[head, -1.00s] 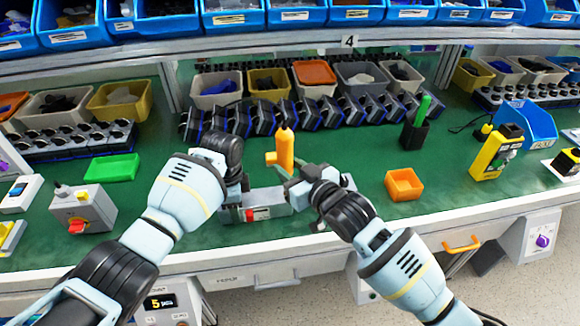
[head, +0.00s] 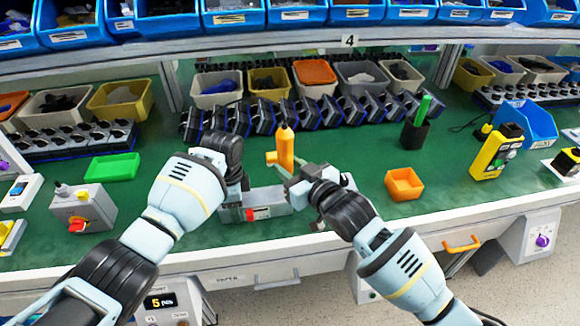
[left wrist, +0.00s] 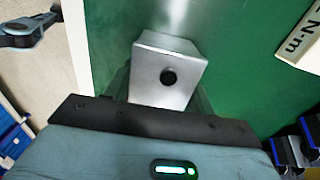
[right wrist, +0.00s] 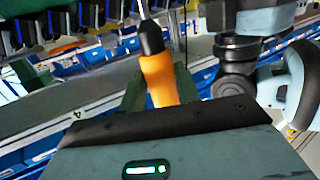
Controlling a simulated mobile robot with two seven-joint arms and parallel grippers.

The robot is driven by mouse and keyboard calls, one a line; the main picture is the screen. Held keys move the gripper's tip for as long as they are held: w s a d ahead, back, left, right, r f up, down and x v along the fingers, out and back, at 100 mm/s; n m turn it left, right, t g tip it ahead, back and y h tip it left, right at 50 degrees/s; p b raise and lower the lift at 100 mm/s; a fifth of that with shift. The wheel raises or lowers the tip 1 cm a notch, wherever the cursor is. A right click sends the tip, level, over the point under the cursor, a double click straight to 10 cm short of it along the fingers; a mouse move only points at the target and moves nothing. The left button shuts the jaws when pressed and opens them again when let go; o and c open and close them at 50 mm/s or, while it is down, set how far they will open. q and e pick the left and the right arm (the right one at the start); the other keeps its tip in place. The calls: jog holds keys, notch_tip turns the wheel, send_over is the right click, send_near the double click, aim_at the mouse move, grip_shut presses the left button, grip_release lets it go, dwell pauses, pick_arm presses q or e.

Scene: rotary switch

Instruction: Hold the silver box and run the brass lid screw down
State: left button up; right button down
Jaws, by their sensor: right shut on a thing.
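The silver box (head: 272,199) lies on the green bench in the head view. In the left wrist view the silver box (left wrist: 153,52) has a dark round spot on its near face. My left gripper (head: 238,190) is at its left end, fingers either side of it; I cannot tell whether they press on it. My right gripper (head: 292,177) is shut on an orange driver (head: 285,150), above the box's right part. The right wrist view shows the driver's orange handle (right wrist: 158,80) with a black end between the fingers. The brass screw cannot be made out.
An orange tray (head: 404,184) stands to the right, a green tray (head: 112,167) and a grey switch box (head: 83,208) to the left. A black holder (head: 414,135) with a green pen and a row of dark blocks stand behind. The bench between is mostly clear.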

aim_at(290, 152)
dwell(0.6)
jog(key=shift+r, duration=2.3)
pick_arm(q)
jog(key=o, duration=1.5)
jog(key=shift+c, duration=0.2)
notch_tip(290, 152, up, 12)
